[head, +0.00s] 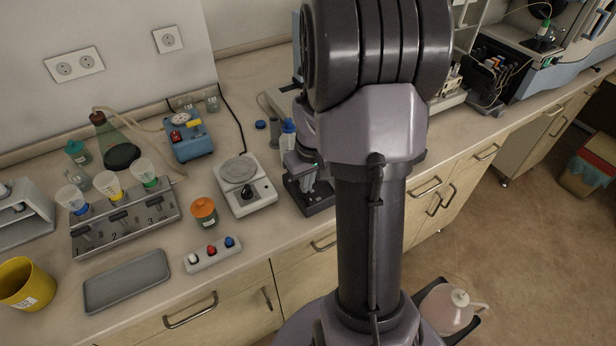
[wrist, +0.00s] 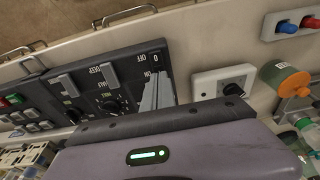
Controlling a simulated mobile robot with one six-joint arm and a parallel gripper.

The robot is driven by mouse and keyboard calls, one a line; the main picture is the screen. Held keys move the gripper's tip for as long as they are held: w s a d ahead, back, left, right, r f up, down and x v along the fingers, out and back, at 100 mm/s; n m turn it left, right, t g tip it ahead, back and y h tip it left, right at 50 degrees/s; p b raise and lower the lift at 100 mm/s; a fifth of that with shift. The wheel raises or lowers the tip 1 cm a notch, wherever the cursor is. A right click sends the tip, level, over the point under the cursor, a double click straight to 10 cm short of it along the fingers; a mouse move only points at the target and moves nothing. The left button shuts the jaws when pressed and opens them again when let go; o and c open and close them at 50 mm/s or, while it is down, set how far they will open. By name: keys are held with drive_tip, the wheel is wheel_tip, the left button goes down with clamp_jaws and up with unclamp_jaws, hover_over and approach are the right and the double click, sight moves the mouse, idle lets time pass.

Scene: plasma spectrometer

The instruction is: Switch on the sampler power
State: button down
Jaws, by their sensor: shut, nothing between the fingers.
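A black control panel (wrist: 130,65) lies below my gripper in the wrist view. It carries grey levers, black knobs and white print, with "OFF", "0" and "ON" near its right end. In the head view a black unit (head: 318,203) stands at the bench's front edge, partly hidden by my arm. My gripper (wrist: 157,90) is shut and empty, its grey fingers over the panel's right end by the "ON" print. They hide whatever switch lies there, so I cannot tell its position or whether they touch it. In the head view my gripper (head: 303,168) is just above the black unit.
A white hotplate (wrist: 208,85) with a black knob stands just right of the panel. An orange-capped jar (wrist: 285,78) and a box with red and blue knobs (head: 212,255) are farther along. Bottles (head: 287,135) stand close behind my gripper. A grey tray (head: 127,281) lies front left.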

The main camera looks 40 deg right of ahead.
drive_tip(key=shift+w+f, duration=0.1)
drive_tip(key=shift+f, duration=0.3)
drive_tip(key=shift+r+p, duration=0.15)
drive_tip(key=shift+p, duration=0.35)
drive_tip(key=shift+w+f+g, duration=0.2)
drive_tip(key=shift+f+g, duration=0.1)
drive_tip(key=shift+f, duration=0.05)
drive_tip(key=shift+s, duration=0.15)
drive_tip(key=shift+s+r, duration=0.1)
drive_tip(key=shift+s+a+r, duration=0.15)
drive_tip(key=shift+s, duration=0.5)
